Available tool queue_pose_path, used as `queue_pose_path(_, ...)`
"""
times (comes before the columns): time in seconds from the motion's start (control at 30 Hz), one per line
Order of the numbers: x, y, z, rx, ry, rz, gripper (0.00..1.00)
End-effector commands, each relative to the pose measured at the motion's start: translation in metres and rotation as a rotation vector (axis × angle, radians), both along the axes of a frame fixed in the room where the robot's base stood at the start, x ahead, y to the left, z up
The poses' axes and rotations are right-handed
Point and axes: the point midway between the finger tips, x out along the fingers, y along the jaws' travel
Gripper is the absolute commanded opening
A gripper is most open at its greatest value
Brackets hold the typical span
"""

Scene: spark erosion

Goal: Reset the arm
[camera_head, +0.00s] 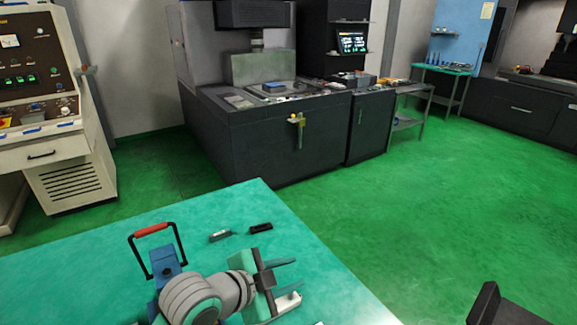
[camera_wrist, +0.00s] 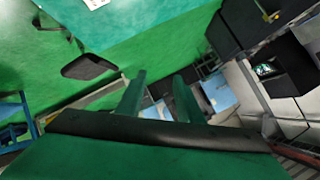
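My gripper (camera_head: 287,276) is at the front of the head view, above the teal table top (camera_head: 130,237). Its two green fingers point to the right and stand apart with nothing between them. In the wrist view the two fingers (camera_wrist: 160,95) also show apart and empty, with the room behind them. My arm, with grey joints, comes up from the bottom of the head view. The arm hides part of the table's front.
A small grey-teal item (camera_head: 220,236) and a black item (camera_head: 261,227) lie on the table beyond my gripper. A dark machine (camera_head: 280,135) and a control cabinet (camera_head: 45,100) stand behind. Green floor (camera_head: 430,200) is open at right.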

Motion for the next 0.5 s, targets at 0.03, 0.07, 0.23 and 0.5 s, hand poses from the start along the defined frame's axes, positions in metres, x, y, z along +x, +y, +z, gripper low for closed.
queue_pose_path(0.03,0.006,-0.015,0.009,-0.071,-0.031,0.007,0.34)
queue_pose_path(0.07,0.009,-0.022,0.014,-0.11,-0.049,0.016,0.34)
queue_pose_path(0.23,0.024,-0.05,0.042,-0.328,-0.128,0.073,0.34)
queue_pose_path(0.5,0.035,-0.07,0.065,-0.655,-0.196,0.193,0.34)
